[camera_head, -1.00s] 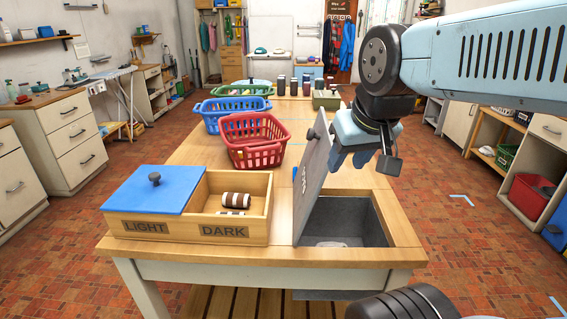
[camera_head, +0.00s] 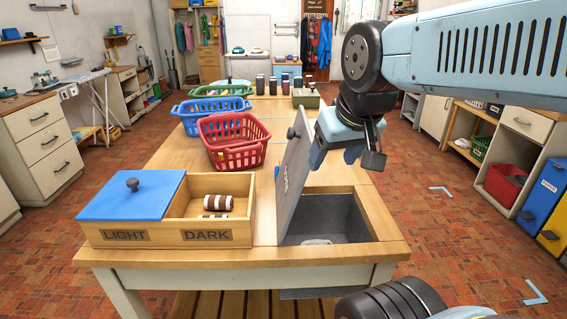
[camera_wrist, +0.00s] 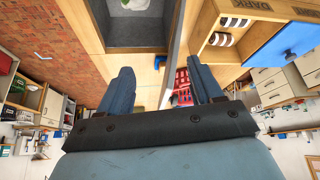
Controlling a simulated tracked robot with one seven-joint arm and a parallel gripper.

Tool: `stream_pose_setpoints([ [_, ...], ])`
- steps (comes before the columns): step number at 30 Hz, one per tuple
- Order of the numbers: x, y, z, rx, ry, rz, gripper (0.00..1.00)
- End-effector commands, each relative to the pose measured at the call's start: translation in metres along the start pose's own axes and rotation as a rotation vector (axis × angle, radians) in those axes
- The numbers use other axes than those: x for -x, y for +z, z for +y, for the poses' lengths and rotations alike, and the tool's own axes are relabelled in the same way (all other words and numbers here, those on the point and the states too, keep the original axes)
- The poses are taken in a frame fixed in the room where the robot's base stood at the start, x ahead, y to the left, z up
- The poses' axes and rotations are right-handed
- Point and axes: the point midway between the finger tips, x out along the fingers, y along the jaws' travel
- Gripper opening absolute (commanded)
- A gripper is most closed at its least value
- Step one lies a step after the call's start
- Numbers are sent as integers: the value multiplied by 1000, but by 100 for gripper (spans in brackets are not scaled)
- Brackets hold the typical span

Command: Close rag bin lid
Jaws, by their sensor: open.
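The rag bin (camera_head: 330,215) is a grey well sunk in the right end of the wooden table, with a pale cloth (camera_wrist: 135,4) inside. Its grey lid (camera_head: 291,190) stands steeply open along the bin's left side, leaning slightly right, with a dark knob (camera_head: 292,133) on its left face. My gripper (camera_head: 335,160) is open and empty, just right of the lid's upper part. In the wrist view my gripper's fingers (camera_wrist: 160,72) are spread, and the lid's edge (camera_wrist: 177,40) appears between them. I cannot tell whether they touch it.
Left of the bin is a LIGHT/DARK wooden box (camera_head: 165,236) with a blue lid (camera_head: 133,195) and striped rolls (camera_head: 217,203) in its open side. Red (camera_head: 233,140) and blue (camera_head: 205,112) baskets stand behind.

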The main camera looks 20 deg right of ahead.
Motion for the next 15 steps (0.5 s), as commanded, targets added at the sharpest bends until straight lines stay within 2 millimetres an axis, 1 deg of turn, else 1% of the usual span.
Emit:
stream_pose_setpoints([
  [1, 1, -3, 0, 0, 1, -4, 60],
  [5, 4, -18, -4, -6, 14, -39, 48],
  [8, 7, -39, -9, -14, 34, -89, 38],
  [15, 9, -98, -27, -43, 97, -216, 15],
])
